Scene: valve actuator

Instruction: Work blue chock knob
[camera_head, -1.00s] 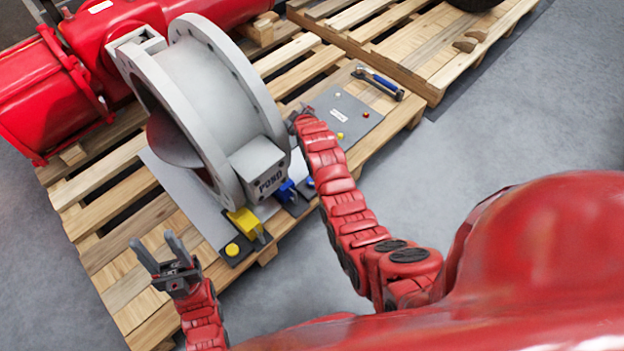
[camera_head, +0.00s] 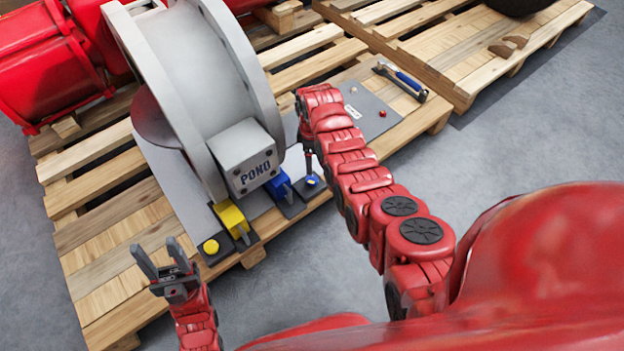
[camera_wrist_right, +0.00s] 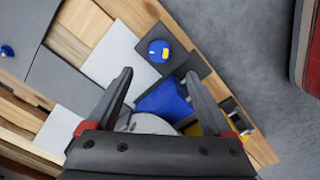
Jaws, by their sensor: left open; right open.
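The blue chock (camera_head: 279,184) sits at the foot of the grey valve, beside the yellow chock (camera_head: 231,217). Its round blue knob (camera_head: 312,181) stands on a dark plate to its right. In the right wrist view the knob (camera_wrist_right: 159,50) has a yellow mark and lies ahead of the fingers, apart from them; the blue chock (camera_wrist_right: 165,102) shows between them. My right gripper (camera_wrist_right: 161,77) is open and empty, above the chock area; in the head view my arm largely hides it. My left gripper (camera_head: 157,253) is open and empty over the pallet's front left.
The grey valve (camera_head: 195,80) labelled POND stands on the wooden pallet (camera_head: 110,225). A yellow knob (camera_head: 211,246) is at the pallet's front. A blue-handled tool (camera_head: 402,82) and a grey panel with small buttons (camera_head: 372,105) lie behind my right arm. Grey floor is clear at right.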

